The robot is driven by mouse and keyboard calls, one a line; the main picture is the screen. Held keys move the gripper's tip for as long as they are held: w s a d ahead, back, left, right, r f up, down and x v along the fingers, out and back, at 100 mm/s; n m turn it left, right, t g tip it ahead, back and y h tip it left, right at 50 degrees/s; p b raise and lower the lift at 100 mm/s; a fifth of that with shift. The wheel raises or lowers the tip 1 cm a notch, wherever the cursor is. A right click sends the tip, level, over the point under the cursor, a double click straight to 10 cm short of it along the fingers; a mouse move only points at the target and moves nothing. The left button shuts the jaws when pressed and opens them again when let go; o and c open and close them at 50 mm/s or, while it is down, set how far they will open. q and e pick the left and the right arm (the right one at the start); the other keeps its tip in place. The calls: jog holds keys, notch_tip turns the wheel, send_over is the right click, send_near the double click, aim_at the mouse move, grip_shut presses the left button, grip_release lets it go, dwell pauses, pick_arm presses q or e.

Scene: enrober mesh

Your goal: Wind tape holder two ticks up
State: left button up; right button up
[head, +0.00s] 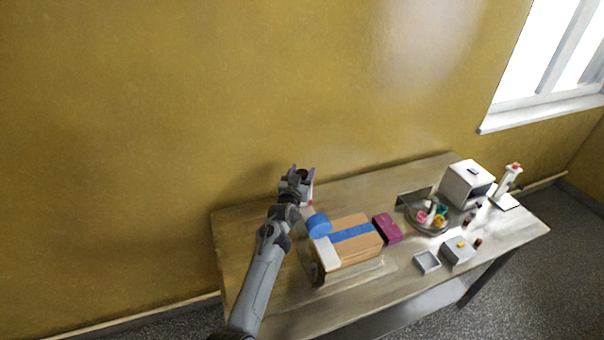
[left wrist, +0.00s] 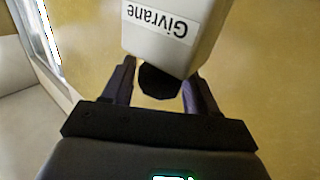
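My left gripper (head: 298,174) is at the far left part of the table, close to the wall. In the left wrist view its two dark fingers (left wrist: 159,88) stand on either side of a round black knob (left wrist: 158,82). A narrow gap seems to show beside the knob, so the fingers look open around it. The knob sits at the end of a pale housing (left wrist: 172,45) labelled "Givrane". In the head view most of this housing is hidden behind my gripper. A blue tape roll (head: 319,224) is beside a brown carton (head: 362,250) with a blue strip on top. My right gripper is not in view.
A magenta box (head: 387,229), a round tray (head: 428,227) of colourful items, a small grey tray (head: 427,262), a grey box (head: 458,251) and a white cabinet (head: 467,184) stand to the right. The table's (head: 263,314) front left is bare. The wall (head: 200,100) is close behind.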

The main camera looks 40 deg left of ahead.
pick_arm(q)
jog(key=shift+o, duration=0.8)
jog(key=shift+s, duration=0.1)
jog(key=b+v, duration=0.1)
jog(key=v, duration=0.9)
jog(key=shift+s, duration=0.3)
jog(key=shift+d, duration=0.1)
